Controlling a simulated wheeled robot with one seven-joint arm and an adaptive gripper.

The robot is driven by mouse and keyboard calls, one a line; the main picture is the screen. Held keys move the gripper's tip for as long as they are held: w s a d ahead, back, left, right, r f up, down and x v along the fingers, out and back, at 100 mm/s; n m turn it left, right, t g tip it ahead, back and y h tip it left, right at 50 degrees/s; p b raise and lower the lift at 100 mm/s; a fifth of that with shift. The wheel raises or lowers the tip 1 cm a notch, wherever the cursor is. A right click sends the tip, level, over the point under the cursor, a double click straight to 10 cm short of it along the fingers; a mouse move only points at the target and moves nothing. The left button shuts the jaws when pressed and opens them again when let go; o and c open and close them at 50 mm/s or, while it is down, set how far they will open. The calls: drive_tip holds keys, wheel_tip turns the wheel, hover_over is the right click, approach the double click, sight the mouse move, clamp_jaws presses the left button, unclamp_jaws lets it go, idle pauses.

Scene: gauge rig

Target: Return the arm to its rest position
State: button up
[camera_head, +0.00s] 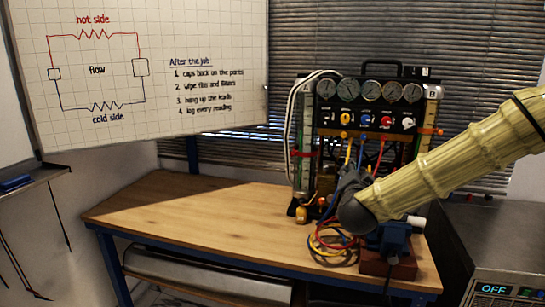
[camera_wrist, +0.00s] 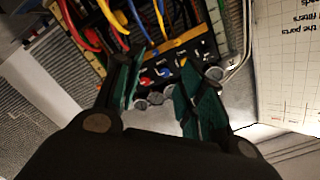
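My arm, in a pale yellow ribbed sleeve (camera_head: 450,165), reaches in from the right edge in the head view. Its dark end with my gripper (camera_head: 352,188) is in front of the lower part of the gauge rig, above the bench. In the wrist view the two green-padded fingers of my gripper (camera_wrist: 158,78) stand apart with nothing between them. Beyond them is the rig's panel (camera_wrist: 180,62) with coloured knobs and gauges, seen upside down. The fingertips are hard to make out in the head view, and the arm hides part of the rig.
The gauge rig (camera_head: 365,122) stands on a wooden bench (camera_head: 200,212). Coloured hoses (camera_head: 330,240) hang in loops below my gripper. A blue vise (camera_head: 393,238) is at the bench's right end. A grey unit (camera_head: 495,245) stands at the right. The bench's left part is clear.

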drive_tip(key=s+a+f+n+g+y, duration=0.2)
drive_tip(key=f, duration=0.8)
drive_tip(key=s+a+f+n+g+y, duration=0.1)
drive_tip(key=s+a+f+n, duration=0.1)
drive_tip(key=f, duration=0.8)
drive_tip(key=s+f+n+g+y, duration=0.1)
drive_tip(key=s+f+n+g, duration=0.1)
drive_tip(key=s+f, duration=0.65)
drive_tip(key=s+f+n+g+y, duration=0.1)
drive_tip(key=s+f+g, duration=0.3)
drive_tip(key=f, duration=0.8)
drive_tip(key=s+d+f+n+g, duration=0.1)
drive_tip(key=s+f+g, duration=0.1)
drive_tip(key=s+f, duration=0.4)
drive_tip(key=s+d+f+n+g, duration=0.1)
drive_tip(key=s+f+g, duration=0.2)
drive_tip(key=s, duration=1.4)
drive_tip(key=s+d+f+n+g, duration=0.1)
drive_tip(key=s+f+n+g, duration=0.1)
drive_tip(key=s+f, duration=0.7)
drive_tip(key=s+g, duration=0.1)
drive_tip(key=s, duration=0.2)
drive_tip(key=shift+d+f, duration=0.15)
drive_tip(key=shift+d, duration=0.05)
